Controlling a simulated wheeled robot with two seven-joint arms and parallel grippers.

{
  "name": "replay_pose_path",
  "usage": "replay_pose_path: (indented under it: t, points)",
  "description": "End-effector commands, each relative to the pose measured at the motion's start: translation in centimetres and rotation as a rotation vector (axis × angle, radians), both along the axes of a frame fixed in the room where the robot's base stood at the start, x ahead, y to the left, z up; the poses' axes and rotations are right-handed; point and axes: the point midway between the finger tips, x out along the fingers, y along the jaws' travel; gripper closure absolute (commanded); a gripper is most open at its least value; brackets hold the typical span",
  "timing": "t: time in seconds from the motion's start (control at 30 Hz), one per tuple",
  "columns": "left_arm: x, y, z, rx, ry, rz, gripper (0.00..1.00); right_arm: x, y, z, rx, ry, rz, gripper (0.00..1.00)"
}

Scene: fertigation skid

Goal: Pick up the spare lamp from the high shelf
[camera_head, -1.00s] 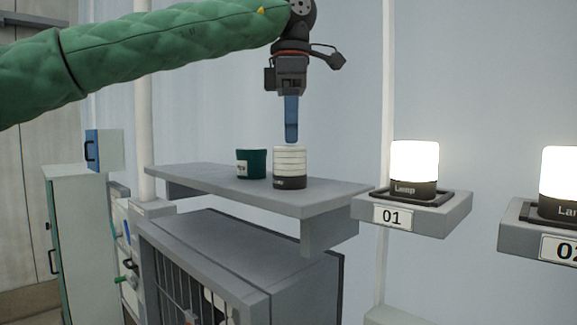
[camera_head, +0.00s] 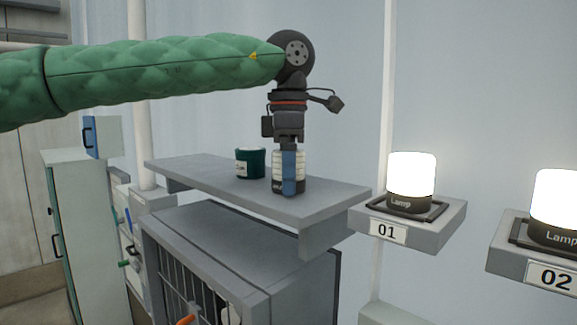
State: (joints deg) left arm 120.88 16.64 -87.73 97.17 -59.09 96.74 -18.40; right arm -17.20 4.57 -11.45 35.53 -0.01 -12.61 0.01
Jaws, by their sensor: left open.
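The spare lamp (camera_head: 301,172), a white ribbed cylinder with a dark base, stands upright on the grey high shelf (camera_head: 325,200). My left gripper (camera_head: 289,190) points straight down at the lamp. Its blue finger lies in front of the lamp and reaches down to about the dark base. The gripper is open, and the far finger is hidden. I cannot tell whether the finger touches the lamp. My right gripper is not in view.
A dark green cup (camera_head: 249,163) stands on the shelf just left of the lamp. Lit lamps sit on bracket 01 (camera_head: 432,238) and bracket 02 (camera_head: 505,265) to the right. A grey barred cabinet (camera_head: 225,245) is below the shelf. The shelf's right end is clear.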

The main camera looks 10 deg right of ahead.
Motion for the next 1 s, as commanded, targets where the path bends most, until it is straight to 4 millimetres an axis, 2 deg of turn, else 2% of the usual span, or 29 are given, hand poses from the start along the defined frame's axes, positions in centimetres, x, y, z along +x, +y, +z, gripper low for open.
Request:
replay_pose_path:
  t: [0.13,0.4,0.73,0.87,0.97,1.0]
  points:
    - [0.0,0.0,0.0,0.000,0.000,0.000,0.23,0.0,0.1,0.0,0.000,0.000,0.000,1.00]
    - [0.0,0.0,0.0,0.000,0.000,0.000,0.73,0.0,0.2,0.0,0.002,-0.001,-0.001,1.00]
    - [0.0,0.0,0.5,-0.001,0.000,0.000,0.73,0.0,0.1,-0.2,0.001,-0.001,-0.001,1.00]
    - [0.0,-0.1,2.1,-0.002,-0.001,0.000,0.73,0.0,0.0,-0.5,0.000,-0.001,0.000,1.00]
    - [0.0,-0.1,4.3,-0.003,0.001,-0.001,0.73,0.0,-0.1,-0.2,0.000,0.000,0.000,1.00]
    - [-0.9,-0.6,4.6,0.001,0.000,-0.005,0.73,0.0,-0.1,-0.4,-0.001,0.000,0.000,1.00]
